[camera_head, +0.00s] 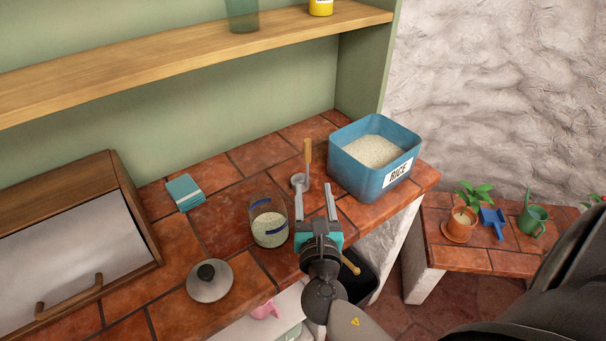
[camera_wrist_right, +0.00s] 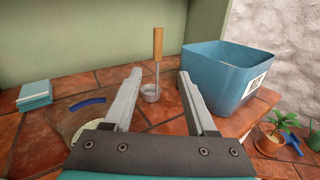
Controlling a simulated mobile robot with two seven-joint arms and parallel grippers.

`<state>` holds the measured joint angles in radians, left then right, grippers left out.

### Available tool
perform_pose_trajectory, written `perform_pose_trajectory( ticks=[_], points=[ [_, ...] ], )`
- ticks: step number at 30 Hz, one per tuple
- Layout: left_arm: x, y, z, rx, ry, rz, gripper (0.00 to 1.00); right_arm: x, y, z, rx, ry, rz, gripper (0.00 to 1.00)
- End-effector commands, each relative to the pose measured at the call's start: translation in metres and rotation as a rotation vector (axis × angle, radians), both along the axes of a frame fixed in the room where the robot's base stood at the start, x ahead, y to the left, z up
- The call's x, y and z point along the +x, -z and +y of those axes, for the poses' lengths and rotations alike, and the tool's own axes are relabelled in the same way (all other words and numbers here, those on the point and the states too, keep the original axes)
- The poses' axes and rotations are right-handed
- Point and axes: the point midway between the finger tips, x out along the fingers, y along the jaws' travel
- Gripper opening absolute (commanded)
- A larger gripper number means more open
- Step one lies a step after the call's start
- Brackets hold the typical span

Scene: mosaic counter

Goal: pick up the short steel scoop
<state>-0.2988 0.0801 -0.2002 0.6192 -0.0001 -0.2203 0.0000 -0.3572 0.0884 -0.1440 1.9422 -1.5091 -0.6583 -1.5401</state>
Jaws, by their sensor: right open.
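The short steel scoop (camera_head: 299,180) has a small round steel cup and an upright wooden handle. It stands on the tiled counter, left of the blue rice bin. In the right wrist view the scoop (camera_wrist_right: 151,92) shows beyond and between the fingertips. My right gripper (camera_head: 314,188) is open and empty, with its fingers pointing at the scoop from the front. I cannot tell from the pictures exactly how far the fingertips are from the scoop. My left gripper is not in view.
The blue rice bin (camera_head: 361,179) stands close to the right. A glass jar (camera_head: 268,222) with rice stands left of my right gripper. A lid (camera_head: 209,281), teal cloths (camera_head: 185,191) and a wooden bread box (camera_head: 131,205) lie further left. A shelf (camera_head: 190,62) runs above the counter.

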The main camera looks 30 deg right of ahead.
Motion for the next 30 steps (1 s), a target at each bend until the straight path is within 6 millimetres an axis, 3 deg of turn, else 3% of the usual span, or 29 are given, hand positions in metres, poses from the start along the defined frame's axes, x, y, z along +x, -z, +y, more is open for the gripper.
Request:
perform_pose_trajectory(
  ticks=[5,18,30],
  points=[
    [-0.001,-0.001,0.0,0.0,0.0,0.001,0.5,0.015,-0.002,-0.003,-0.066,-0.019,0.014,0.57],
    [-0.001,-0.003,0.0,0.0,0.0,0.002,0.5,0.081,-0.002,-0.037,-0.06,-0.017,0.014,0.57],
    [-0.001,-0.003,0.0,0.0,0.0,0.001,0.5,0.109,-0.003,-0.053,-0.058,-0.016,0.013,0.57]
  ],
)
